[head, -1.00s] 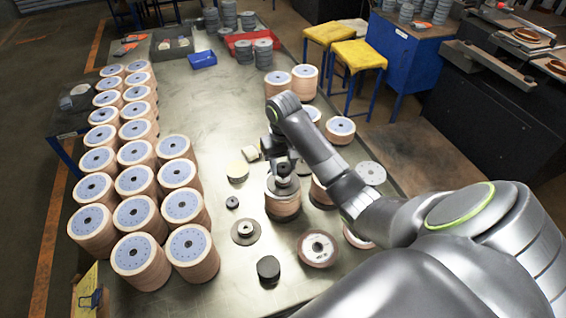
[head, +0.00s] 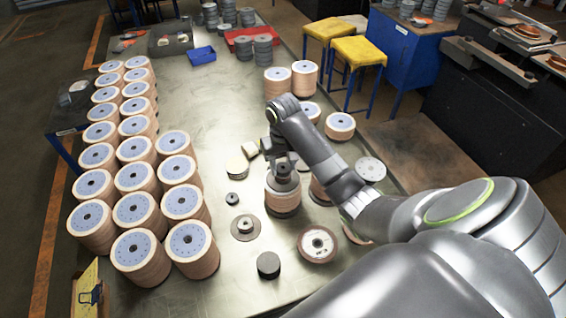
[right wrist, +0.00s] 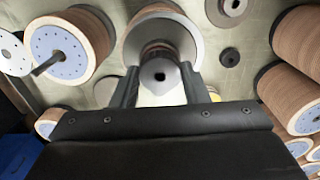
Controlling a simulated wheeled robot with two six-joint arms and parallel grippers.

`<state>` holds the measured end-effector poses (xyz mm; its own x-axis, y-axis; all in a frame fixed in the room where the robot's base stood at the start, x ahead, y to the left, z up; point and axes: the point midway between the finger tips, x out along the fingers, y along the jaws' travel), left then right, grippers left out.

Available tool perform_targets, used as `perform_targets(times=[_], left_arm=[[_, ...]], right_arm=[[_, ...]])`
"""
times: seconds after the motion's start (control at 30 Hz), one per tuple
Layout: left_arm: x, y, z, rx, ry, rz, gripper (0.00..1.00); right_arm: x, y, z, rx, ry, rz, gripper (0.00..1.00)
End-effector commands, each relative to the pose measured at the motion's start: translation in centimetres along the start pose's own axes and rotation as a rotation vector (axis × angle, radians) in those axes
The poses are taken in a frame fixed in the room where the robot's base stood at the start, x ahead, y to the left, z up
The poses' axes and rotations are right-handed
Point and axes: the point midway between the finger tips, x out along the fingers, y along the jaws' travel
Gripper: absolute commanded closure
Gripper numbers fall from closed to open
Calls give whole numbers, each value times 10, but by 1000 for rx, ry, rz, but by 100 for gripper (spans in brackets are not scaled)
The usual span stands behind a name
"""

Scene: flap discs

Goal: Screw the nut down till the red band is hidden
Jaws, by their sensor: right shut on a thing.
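A stack of tan flap discs (head: 283,195) stands on the table in the middle of the head view, with a grey nut (head: 283,169) on top. My right gripper (head: 284,160) reaches down over it from above. In the right wrist view, the dark fingers of my right gripper (right wrist: 160,84) close on both sides of the grey nut (right wrist: 160,74), which has a dark hole in its middle. The disc stack (right wrist: 187,38) lies beyond it. My left gripper is not in view.
Rows of disc stacks (head: 137,213) fill the table's left side. A loose flanged disc (head: 245,228), a black cylinder (head: 268,265) and a flat flap disc (head: 318,244) lie in front. More stacks (head: 340,126) stand at right. The table's back middle (head: 215,100) is clear.

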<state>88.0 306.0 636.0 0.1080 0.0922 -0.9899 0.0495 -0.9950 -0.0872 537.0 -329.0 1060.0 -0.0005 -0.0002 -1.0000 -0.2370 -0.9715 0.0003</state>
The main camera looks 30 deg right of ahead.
Motion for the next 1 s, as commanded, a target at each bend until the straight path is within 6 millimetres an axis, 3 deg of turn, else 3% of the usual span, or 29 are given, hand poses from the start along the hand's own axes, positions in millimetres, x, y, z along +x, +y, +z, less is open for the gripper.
perform_targets(times=[0.93, 0.97, 1.0], left_arm=[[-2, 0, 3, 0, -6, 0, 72], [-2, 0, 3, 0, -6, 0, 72], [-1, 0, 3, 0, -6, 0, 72]], right_arm=[[6, 0, 0, 0, -1, 0, 82], [6, 0, 0, 0, -1, 0, 58], [6, 0, 0, 0, 0, 0, 53]])
